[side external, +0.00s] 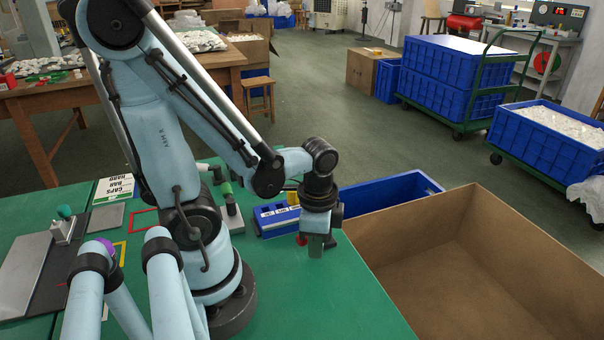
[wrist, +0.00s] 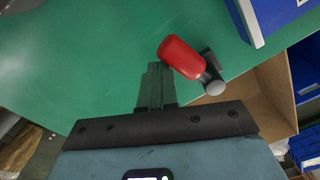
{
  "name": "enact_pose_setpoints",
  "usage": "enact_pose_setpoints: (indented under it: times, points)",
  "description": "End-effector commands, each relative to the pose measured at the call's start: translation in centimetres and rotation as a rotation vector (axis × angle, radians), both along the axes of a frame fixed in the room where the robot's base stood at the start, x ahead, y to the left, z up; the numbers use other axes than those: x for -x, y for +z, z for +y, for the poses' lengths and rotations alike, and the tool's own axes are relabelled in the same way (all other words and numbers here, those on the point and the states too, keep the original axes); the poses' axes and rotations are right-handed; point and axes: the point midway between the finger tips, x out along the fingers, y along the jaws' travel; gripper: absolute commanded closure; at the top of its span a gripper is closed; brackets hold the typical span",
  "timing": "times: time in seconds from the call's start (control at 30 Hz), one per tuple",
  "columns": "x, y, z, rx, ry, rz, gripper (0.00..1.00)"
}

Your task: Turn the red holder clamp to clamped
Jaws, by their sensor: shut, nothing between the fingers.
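The red holder clamp (wrist: 181,57) shows in the wrist view as a rounded red handle joined to a grey metal pivot (wrist: 214,87), near the edge of the green table. In the side external view only a small red part of it (side external: 302,239) shows beside my gripper. My gripper (wrist: 154,72) is shut and empty. In the wrist view its fingers lie just left of the red handle, very close to it; I cannot tell whether they touch. In the side external view my gripper (side external: 316,246) points down low over the table. The clamp's marked positions are not visible.
A big open cardboard box (side external: 480,255) adjoins the table's right edge. The green table (side external: 330,300) is clear in front.

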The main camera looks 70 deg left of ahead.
Motion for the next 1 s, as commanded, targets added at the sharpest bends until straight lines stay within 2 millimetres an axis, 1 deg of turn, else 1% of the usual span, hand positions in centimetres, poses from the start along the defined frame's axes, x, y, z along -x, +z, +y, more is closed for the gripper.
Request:
enact_pose_setpoints:
  times: [0.3,0.47,0.8,1.0]
  points:
    - [0.7,0.0,0.7,-0.002,0.001,0.001,1.00]
    - [0.6,0.0,0.5,-0.001,-0.001,0.000,1.00]
    - [0.5,0.0,-0.5,-0.001,-0.001,-0.001,1.00]
    - [0.5,1.1,-0.5,-0.001,0.000,-0.001,1.00]
